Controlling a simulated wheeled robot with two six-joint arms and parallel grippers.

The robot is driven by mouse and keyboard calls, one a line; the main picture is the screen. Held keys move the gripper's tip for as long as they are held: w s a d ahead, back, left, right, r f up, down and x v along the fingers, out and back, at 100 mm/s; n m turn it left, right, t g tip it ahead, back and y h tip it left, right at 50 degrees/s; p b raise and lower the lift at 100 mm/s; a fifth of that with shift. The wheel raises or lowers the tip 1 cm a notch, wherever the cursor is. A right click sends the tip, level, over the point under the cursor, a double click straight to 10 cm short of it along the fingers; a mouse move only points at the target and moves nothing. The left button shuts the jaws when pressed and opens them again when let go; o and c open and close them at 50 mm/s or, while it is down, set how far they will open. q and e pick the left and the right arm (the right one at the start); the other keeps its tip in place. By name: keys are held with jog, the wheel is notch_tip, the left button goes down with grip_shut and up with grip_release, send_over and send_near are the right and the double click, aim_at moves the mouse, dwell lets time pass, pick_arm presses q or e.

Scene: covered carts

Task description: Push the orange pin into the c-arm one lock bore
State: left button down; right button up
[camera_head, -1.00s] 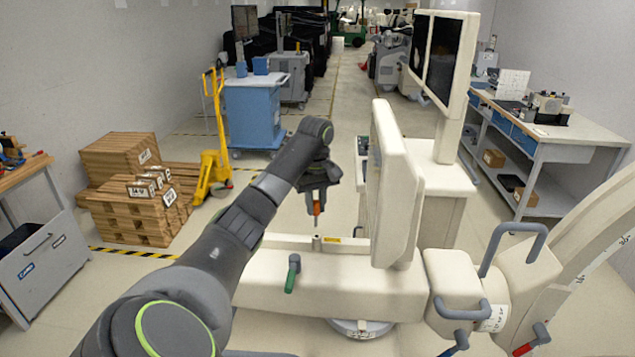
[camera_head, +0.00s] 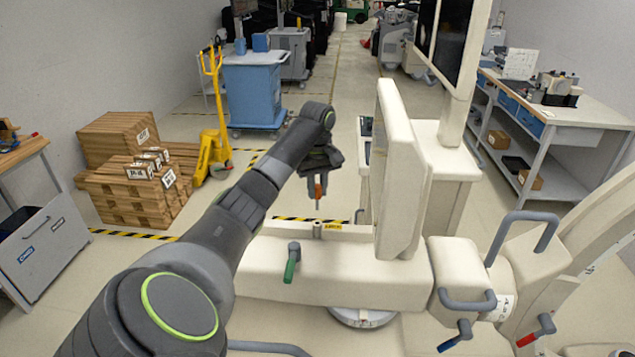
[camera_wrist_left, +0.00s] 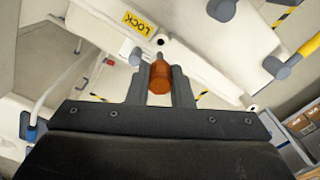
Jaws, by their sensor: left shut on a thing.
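My left gripper (camera_head: 317,184) is shut on the orange pin (camera_head: 318,191) and holds it upright, its grey tip pointing down. The c-arm's cream beam (camera_head: 340,279) lies below. A small grey boss (camera_head: 317,229) stands on it beside a yellow label (camera_head: 333,227); the pin tip is above the boss, apart from it. In the left wrist view, the orange pin (camera_wrist_left: 159,79) sits between the fingers. The label reads LOCK (camera_wrist_left: 138,23), with a round bore (camera_wrist_left: 160,41) next to it, just past the pin tip. My right gripper is not in view.
A cream upright panel (camera_head: 402,175) stands close to the right of my left gripper. A green-ended handle (camera_head: 291,263) sticks out of the beam's front. Grey handles (camera_head: 519,224) are at the right. Wooden pallets (camera_head: 135,205) and a yellow pallet jack (camera_head: 213,140) stand left.

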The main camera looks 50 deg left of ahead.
aim_at(318, 199)
pick_arm(q)
jog(key=shift+s+d+f, duration=0.1)
jog(key=shift+f, duration=1.6)
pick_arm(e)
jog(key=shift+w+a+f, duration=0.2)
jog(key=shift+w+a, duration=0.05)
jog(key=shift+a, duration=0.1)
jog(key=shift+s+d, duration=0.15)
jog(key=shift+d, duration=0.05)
pick_arm(q)
jog(key=shift+r, duration=0.1)
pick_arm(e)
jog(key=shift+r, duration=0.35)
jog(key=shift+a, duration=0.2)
pick_arm(q)
jog(key=shift+f, duration=0.8)
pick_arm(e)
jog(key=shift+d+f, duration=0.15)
pick_arm(q)
jog(key=shift+f, duration=1.8)
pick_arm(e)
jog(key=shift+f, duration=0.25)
